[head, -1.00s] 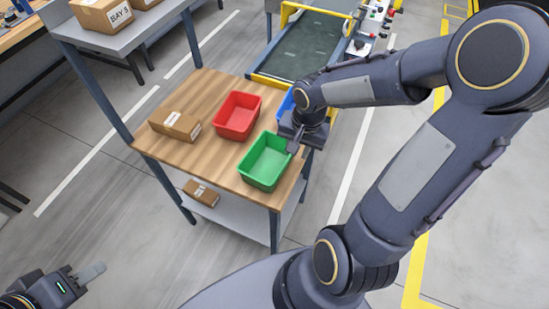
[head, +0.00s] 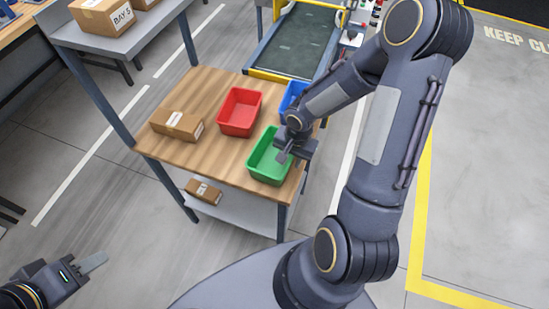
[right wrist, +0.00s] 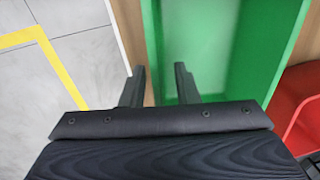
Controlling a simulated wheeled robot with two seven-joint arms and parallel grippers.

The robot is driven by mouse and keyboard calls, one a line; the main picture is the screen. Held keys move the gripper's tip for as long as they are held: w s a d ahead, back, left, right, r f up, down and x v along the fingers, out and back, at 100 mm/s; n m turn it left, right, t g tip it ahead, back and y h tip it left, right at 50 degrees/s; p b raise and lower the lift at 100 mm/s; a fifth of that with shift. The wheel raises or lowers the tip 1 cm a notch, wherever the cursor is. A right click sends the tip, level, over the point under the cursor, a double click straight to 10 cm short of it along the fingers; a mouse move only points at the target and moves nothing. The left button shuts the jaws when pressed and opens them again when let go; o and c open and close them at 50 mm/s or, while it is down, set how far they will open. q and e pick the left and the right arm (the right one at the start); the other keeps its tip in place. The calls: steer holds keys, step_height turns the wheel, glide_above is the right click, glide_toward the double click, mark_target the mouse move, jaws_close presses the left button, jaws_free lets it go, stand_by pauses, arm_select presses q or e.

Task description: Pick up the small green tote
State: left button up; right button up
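The small green tote (head: 266,163) stands upright and open-topped at the front right of the wooden table. My right gripper (head: 284,157) is over the tote's right side in the head view. In the right wrist view, the two fingers of my right gripper (right wrist: 160,85) are apart with nothing between them but the tote's wall area; one finger is over the table side and the other over the green tote's inside (right wrist: 225,50). Whether they touch the wall I cannot tell. My left gripper (head: 97,262) is far from the tote at the lower left, its opening unclear.
A red tote (head: 240,112) and a cardboard box (head: 177,124) stand on the wooden table (head: 190,90). A blue tote (head: 291,98) is partly hidden behind my right arm. A small box (head: 204,191) lies on the lower shelf. A conveyor (head: 298,42) stands behind.

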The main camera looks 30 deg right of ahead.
jaws_close()
steer(key=shift+r, duration=0.1)
